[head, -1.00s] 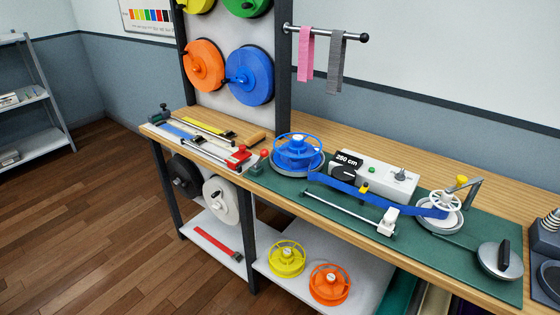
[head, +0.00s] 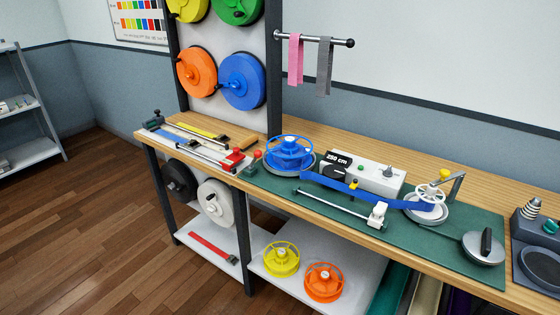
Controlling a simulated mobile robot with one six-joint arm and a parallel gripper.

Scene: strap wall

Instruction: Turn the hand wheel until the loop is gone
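A white spoked hand wheel (head: 431,194) with a yellow knob (head: 444,174) on a crank stands at the right end of the green mat. It sits over a round grey-white base (head: 428,213). A blue strap (head: 365,192) runs from a blue spool (head: 289,152) on the left, past the white counter unit, to the hand wheel. The strap sags a little between the two; I cannot tell a clear loop at this size. The display (head: 339,159) reads 250 cm. My gripper is not in view.
A metal rod with a white slider (head: 377,214) lies in front of the strap. A round grey plate with a black handle (head: 484,246) is at the mat's right end. A grey machine (head: 536,245) stands at far right. Wooden floor (head: 90,220) at left is clear.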

